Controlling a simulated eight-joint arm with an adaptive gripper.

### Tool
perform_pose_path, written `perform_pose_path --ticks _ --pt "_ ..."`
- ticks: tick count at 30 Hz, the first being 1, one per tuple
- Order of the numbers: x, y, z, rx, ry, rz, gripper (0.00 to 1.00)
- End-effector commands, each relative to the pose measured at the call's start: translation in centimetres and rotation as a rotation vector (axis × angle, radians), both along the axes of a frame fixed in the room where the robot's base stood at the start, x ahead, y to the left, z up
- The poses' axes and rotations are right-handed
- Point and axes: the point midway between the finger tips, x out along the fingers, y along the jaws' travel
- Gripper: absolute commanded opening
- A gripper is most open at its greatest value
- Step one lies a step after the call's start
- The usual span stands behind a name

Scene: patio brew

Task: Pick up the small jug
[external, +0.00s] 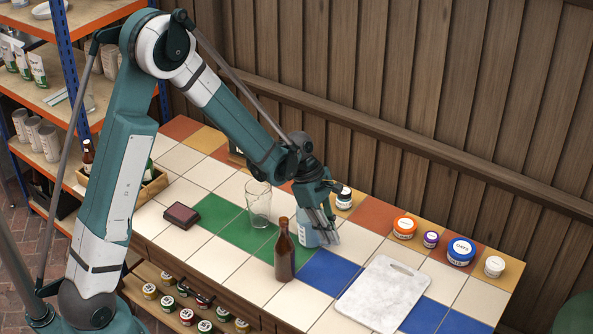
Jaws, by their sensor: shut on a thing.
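The small jug (308,238) looks like the light blue vessel standing on the tiled counter, right of the middle. It is partly hidden behind my fingers, and its handle and spout cannot be made out. My gripper (326,231) points down at the jug's right side and is shut on it. The jug looks upright, and I cannot tell whether its base is clear of the tiles.
A brown bottle (285,252) stands close in front of the jug, and a clear glass (258,205) stands to its left. A marble board (384,294) lies to the right. Several lidded jars, including an orange-lidded one (404,228), line the back edge near the wooden wall.

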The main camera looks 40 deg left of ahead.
Motion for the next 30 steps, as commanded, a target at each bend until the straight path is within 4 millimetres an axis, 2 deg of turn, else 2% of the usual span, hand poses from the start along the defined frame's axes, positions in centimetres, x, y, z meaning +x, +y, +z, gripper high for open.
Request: perform_pose_path --ticks 14,30 --pt "0.0 0.0 1.7 0.0 0.0 0.0 0.0" --pt "0.0 0.0 5.7 0.0 0.0 0.0 0.0"
